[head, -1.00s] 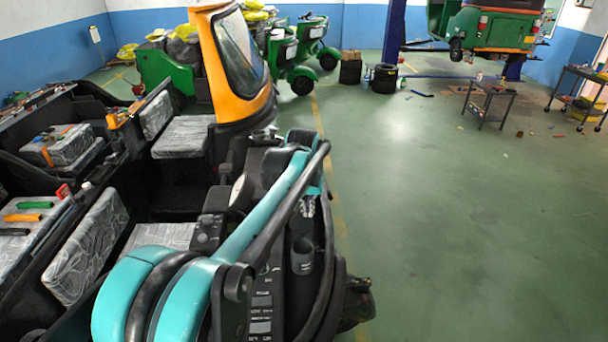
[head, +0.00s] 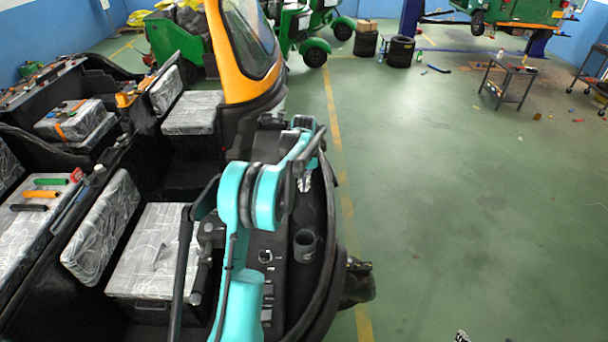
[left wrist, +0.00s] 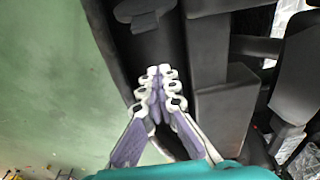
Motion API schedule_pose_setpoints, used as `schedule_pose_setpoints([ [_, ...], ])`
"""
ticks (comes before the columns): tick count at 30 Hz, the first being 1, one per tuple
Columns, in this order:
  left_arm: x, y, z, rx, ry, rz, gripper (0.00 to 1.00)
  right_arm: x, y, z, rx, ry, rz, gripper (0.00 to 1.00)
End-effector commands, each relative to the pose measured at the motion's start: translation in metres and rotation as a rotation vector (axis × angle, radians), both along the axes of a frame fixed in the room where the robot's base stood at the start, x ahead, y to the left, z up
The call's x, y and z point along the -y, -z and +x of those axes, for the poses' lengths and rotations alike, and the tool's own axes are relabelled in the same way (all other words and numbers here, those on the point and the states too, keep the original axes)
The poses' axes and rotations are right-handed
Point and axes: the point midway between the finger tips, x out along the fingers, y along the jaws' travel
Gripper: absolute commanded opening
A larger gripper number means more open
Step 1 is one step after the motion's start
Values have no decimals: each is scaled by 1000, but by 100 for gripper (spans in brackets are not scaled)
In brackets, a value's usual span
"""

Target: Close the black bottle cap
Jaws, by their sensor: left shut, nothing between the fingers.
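A short black cylinder (head: 305,243) with a dark round top stands on the rickshaw's black front panel in the head view. In the left wrist view a dark round piece with a smaller round part beside it (left wrist: 142,14) lies beyond the fingertips. It may be the black bottle cap, but I cannot tell for sure. My left gripper (head: 304,184) is shut and empty, above and beyond the cylinder in the head view. Its fingertips (left wrist: 160,72) meet over the black panel, apart from the round piece. A small grey-and-black part (head: 462,336) at the bottom edge may be my right gripper.
The black rickshaw body with plastic-wrapped seats (head: 150,255) fills the left. Its yellow front frame (head: 228,60) rises behind my left arm. A tool cart (head: 510,82) and tyres (head: 401,51) stand farther back.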

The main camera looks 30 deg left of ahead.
Motion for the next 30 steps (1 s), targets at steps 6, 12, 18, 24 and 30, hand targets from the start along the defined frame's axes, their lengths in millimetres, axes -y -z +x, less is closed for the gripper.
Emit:
schedule_pose_setpoints([
  [6,11,7,-18,0,1,0,0,0,-6,0,0,0,0,72],
  [12,19,4,-31,0,1,0,0,0,-8,0,0,0,0,72],
  [18,20,3,-32,0,1,0,0,0,-7,0,0,0,0,72],
  [24,20,3,-32,2,1,1,0,0,-7,0,0,0,0,72],
  [30,14,3,-36,28,-1,17,0,0,-4,0,0,0,0,72],
])
